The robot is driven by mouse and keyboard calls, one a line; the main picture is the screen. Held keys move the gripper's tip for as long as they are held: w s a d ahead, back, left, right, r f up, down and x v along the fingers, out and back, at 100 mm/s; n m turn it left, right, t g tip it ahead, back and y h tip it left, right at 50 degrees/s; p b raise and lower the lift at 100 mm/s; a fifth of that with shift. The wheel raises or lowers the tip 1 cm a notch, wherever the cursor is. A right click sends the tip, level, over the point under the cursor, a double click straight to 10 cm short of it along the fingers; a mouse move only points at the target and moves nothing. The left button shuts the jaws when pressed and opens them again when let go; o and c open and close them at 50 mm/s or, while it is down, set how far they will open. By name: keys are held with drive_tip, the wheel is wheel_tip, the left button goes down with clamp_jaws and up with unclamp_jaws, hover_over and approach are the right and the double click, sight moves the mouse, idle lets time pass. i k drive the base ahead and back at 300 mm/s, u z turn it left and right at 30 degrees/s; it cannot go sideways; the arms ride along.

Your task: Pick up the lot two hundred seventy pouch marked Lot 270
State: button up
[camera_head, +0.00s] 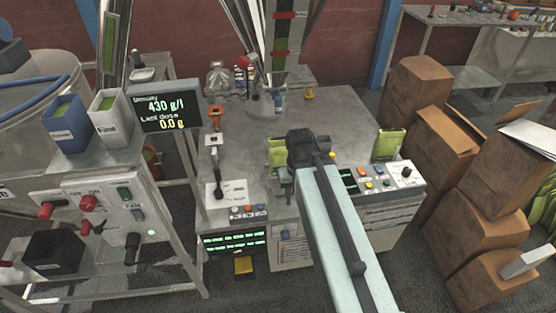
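A yellow-green pouch (277,150) stands on the grey metal table just left of my arm's end. Another yellow-green pouch (388,144) stands at the table's right side, behind a control box. No lot number is readable on either, so I cannot tell which is Lot 270. My gripper (286,190) points down near the left pouch, in front of its lower part. My arm's dark wrist covers the pouch's right edge. The fingers are too small and dark to show whether they are open, shut or touching the pouch.
The grey table (245,120) has clear room behind the left pouch. A display (166,107) reads 430 g/l and 0.0 g. Blue (67,125) and white (110,118) bins stand at left. Control boxes (404,174) line the table's front. Cardboard boxes (412,92) crowd the right.

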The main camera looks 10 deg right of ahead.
sight(278, 153)
drive_tip(key=u, duration=3.85)
drive_tip(key=k, duration=0.85)
drive_tip(key=z, duration=1.75)
drive_tip(key=i, duration=0.85)
drive_tip(key=u, duration=0.05)
